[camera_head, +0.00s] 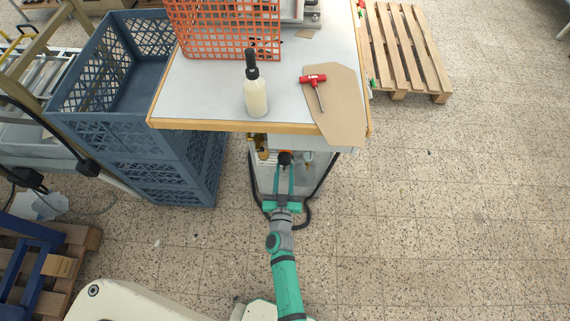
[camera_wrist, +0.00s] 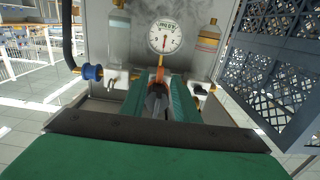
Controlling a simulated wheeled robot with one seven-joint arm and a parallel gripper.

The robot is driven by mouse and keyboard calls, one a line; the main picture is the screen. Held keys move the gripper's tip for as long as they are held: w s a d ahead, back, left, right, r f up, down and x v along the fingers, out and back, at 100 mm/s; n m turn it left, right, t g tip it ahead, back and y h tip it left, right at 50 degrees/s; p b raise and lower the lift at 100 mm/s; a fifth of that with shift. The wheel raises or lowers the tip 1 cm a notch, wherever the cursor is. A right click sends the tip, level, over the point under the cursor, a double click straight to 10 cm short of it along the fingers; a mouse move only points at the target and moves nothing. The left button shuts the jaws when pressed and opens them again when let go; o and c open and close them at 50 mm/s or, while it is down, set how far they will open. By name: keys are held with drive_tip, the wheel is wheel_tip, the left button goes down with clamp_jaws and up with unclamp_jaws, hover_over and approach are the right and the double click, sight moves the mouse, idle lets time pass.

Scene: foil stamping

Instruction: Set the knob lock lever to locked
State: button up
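A dark round knob (camera_head: 285,158) is on the unit below the table's front edge. An orange lever (camera_wrist: 160,72) shows just beyond the knob, under a round white gauge (camera_wrist: 165,37). My gripper (camera_head: 285,167) reaches in from the front, its two green fingers apart. In the wrist view my gripper (camera_wrist: 158,88) has one finger on each side of the dark knob. Whether the fingers touch the knob or the lever is not clear. The lever's base is partly hidden by the fingers and knob, and its lock setting cannot be read.
The table (camera_head: 205,95) overhangs the unit and carries a spray bottle (camera_head: 255,95), a red-handled tool (camera_head: 313,79) and an orange crate (camera_head: 225,30). Blue crates (camera_head: 180,165) stand close on the left. Bottles and a blue fitting (camera_wrist: 92,72) flank the gauge.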

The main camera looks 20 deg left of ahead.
drive_tip(key=x, duration=0.3)
clamp_jaws()
idle(0.3)
